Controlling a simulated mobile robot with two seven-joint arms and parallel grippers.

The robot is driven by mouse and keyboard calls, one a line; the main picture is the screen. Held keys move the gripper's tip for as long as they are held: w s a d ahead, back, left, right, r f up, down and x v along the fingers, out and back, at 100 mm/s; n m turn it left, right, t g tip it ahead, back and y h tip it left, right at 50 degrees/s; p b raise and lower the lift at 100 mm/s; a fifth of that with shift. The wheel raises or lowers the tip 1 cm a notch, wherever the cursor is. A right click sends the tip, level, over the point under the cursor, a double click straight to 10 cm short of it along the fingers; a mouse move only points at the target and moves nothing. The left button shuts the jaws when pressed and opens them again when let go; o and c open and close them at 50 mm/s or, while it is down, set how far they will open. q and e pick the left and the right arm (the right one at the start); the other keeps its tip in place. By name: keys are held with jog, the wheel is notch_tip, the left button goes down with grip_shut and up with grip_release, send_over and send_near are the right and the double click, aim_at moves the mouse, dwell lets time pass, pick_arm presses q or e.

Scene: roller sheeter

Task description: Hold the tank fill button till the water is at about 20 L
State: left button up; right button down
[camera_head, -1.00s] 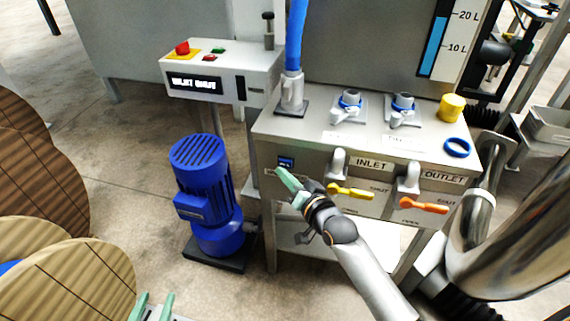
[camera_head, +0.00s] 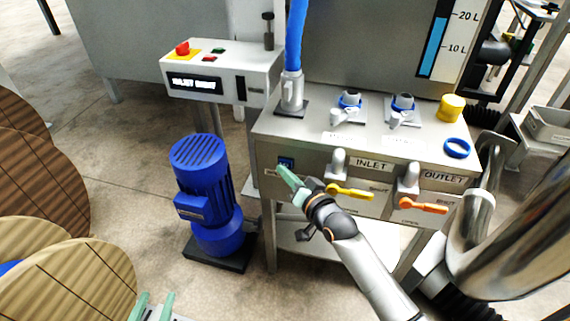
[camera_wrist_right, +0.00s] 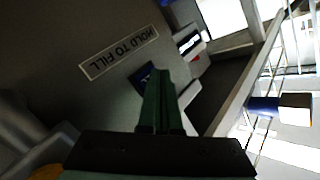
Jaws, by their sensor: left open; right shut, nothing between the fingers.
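The fill button (camera_head: 286,162) is a small dark-blue square on the front panel. It also shows in the right wrist view (camera_wrist_right: 142,77), beside a "HOLD TO FILL" label (camera_wrist_right: 118,52). My right gripper (camera_head: 283,171) is shut and empty, its green fingertips over the button's lower edge. Whether they touch it I cannot tell. The tank gauge (camera_head: 432,48) has a blue column whose top is level with, or just under, the 20 L mark (camera_head: 467,16). My left gripper (camera_head: 153,305) is open at the bottom edge, away from the panel.
Right of the button sit the yellow inlet handle (camera_head: 350,193) and the orange outlet handle (camera_head: 424,206). A blue motor (camera_head: 205,190) stands on the floor to the left. A control box (camera_head: 222,75) with a red button is behind it. Wooden discs fill the lower left.

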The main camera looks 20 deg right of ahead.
jog(key=shift+w+d, duration=0.25)
jog(key=shift+w, duration=0.15)
dwell(0.9)
jog(key=shift+r, duration=0.1)
jog(key=shift+s+a+p, duration=0.5)
jog(key=shift+s+p, duration=0.2)
jog(key=shift+s, duration=0.05)
jog(key=shift+s, duration=0.1)
jog(key=s+a+p, duration=0.1)
jog(key=s, duration=0.1)
jog(key=s+a+p, duration=0.1)
jog(key=s+p, duration=0.1)
jog(key=shift+a, duration=0.4)
